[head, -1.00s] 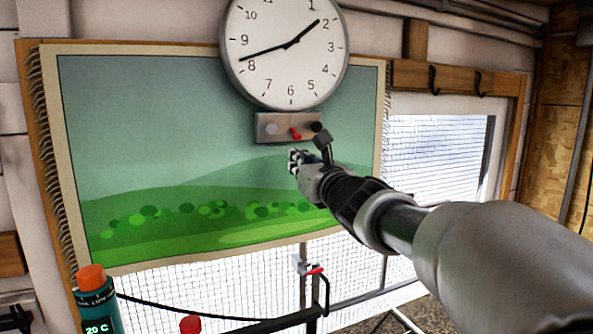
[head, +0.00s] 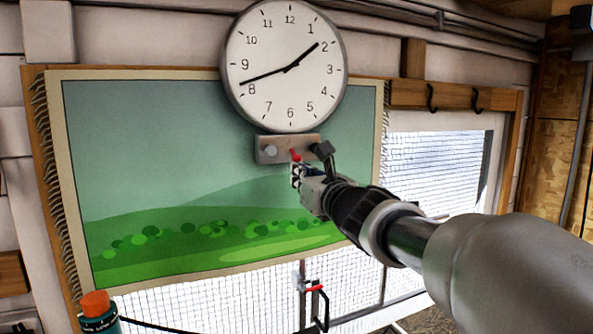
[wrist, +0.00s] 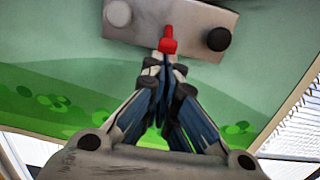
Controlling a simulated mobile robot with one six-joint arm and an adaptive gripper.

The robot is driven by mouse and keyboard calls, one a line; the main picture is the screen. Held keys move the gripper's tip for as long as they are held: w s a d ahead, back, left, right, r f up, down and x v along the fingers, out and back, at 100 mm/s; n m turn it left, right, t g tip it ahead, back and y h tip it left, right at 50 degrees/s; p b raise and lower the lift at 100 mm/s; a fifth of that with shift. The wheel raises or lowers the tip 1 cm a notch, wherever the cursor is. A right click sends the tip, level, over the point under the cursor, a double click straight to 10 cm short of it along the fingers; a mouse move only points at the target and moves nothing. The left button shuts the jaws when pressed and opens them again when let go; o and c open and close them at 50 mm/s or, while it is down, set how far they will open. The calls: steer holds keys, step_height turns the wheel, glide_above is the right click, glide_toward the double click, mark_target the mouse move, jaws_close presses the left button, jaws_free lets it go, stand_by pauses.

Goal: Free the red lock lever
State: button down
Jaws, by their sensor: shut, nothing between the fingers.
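The red lock lever (head: 295,155) is a small red piece on a grey plate (head: 270,150) below the wall clock. In the wrist view the lever (wrist: 168,40) stands between a light grey knob (wrist: 118,13) and a black knob (wrist: 217,39). My gripper (head: 298,176) is shut and empty, just below the lever. In the wrist view its closed fingertips (wrist: 166,60) reach the lever's lower end; I cannot tell whether they touch it. The black knob is hidden behind my wrist parts in the head view.
A round clock (head: 285,65) hangs directly above the plate. A green landscape picture (head: 150,190) covers the wall behind. A rail with hooks (head: 450,88) and a window (head: 440,165) are at right. A bottle with an orange cap (head: 95,304) stands at lower left.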

mark_target(304, 159)
steer(key=shift+s+r+g+p, duration=0.2)
steer(key=shift+r+g+p, duration=0.3)
steer(key=shift+p, duration=1.85)
steer(key=g+p, duration=0.1)
steer(key=p, duration=0.4)
steer(key=r+g+h+p, duration=0.1)
steer(key=p, duration=0.4)
steer(key=s+g+p, duration=0.1)
steer(key=p, duration=0.4)
steer(key=shift+d+r+g+h, duration=0.25)
steer(key=shift+r+g+h, duration=0.05)
steer(key=shift+r+h, duration=0.1)
steer(key=shift+r+g+p, duration=0.1)
steer(key=shift+g+p, duration=0.2)
steer(key=shift+p, duration=0.5)
steer(key=shift+s+d+r+p, duration=0.1)
steer(key=shift+s+r+p, duration=0.1)
steer(key=shift+p, duration=0.75)
steer(key=shift+r, duration=0.1)
